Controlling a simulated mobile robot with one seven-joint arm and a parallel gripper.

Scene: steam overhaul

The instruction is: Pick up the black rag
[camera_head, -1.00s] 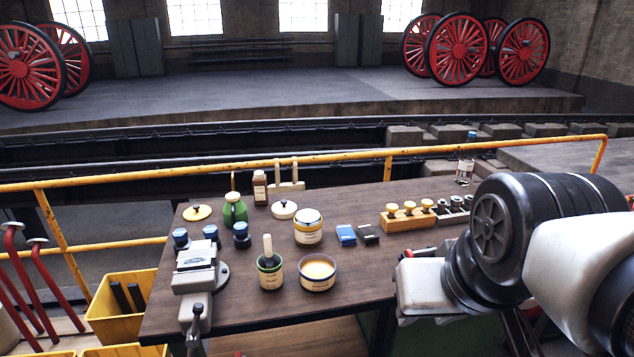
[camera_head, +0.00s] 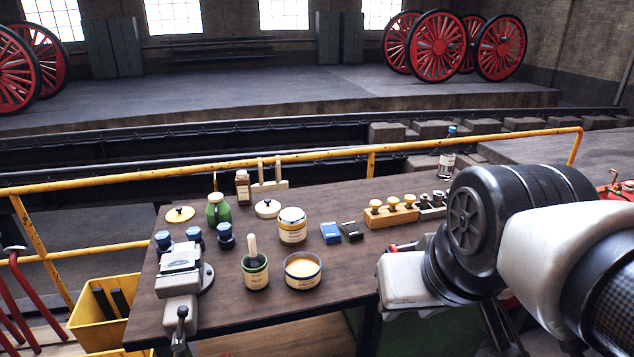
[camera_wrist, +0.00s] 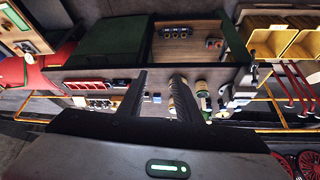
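No thing on the bench is plainly a rag. A small, flat, near-black item (camera_head: 351,231) lies on the wooden bench (camera_head: 340,270) beside a similar blue item (camera_head: 331,232); it may be a folded rag, but it is too small to tell. My arm comes in from the right in the head view and hides the bench's right end and my gripper. In the wrist view, where the scene looks upside down, the two dark fingers of my gripper (camera_wrist: 159,76) stand apart with nothing between them. They are clear of the bench items.
A wooden block with yellow-topped knobs (camera_head: 391,216) stands right of the dark item. Left are a cream tin (camera_head: 292,226), an open tin (camera_head: 303,271), a brush pot (camera_head: 256,272), a green bottle (camera_head: 219,211) and a vise (camera_head: 182,270). A yellow rail (camera_head: 330,154) runs behind.

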